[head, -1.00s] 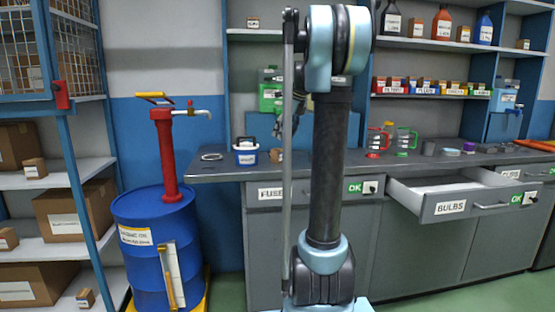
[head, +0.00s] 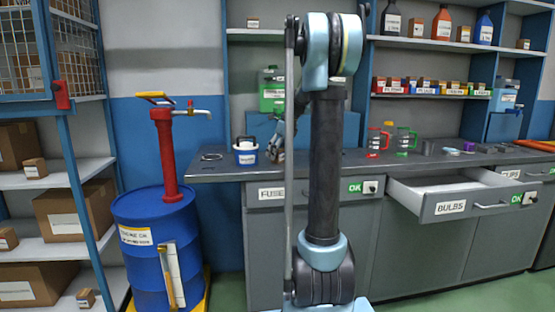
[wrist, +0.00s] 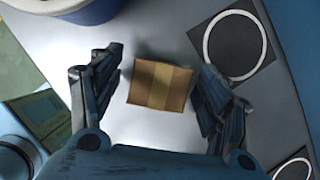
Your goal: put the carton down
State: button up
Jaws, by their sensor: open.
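The small brown carton (wrist: 160,85) with a lighter tape band rests on the grey counter top (wrist: 140,140) in the wrist view. My gripper (wrist: 158,68) is open, with one finger on each side of the carton. Gaps show between the fingers and its sides. In the head view my gripper (head: 277,146) is low over the counter (head: 225,171), just right of a blue and white tub (head: 245,151). The carton is hidden or too small to make out there.
A black square with a white ring (wrist: 234,45) lies beside the carton. A round blue and white container edge (wrist: 75,10) is at upper left.

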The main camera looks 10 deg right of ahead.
jog(key=c, duration=1.2)
jog(key=shift+c, duration=0.2)
